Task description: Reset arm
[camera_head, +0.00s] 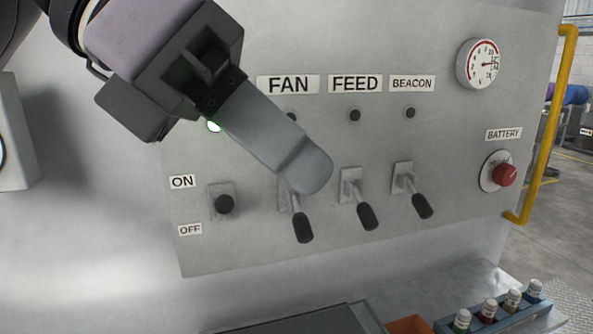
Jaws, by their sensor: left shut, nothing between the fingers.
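My left gripper (309,172) comes in from the upper left and is shut and empty. Its fingers slant down to the right in front of the grey switch panel (440,145). The fingertips cover the upper part of the FAN lever (303,228); I cannot tell whether they touch it. The FAN, FEED (367,216) and BEACON (422,206) levers point down. The leftmost lever (224,204) shows its black knob nearly end-on. A green lamp (214,126) glows above it; the other lamps are dark. My gripper hides any label above the leftmost lever. My right gripper is not in view.
A round gauge (482,63) and a red battery knob (504,175) are at the panel's right. A yellow rail (545,125) runs along its right edge. Below, a blue rack (500,312) holds several small bottles. Open space lies below the levers.

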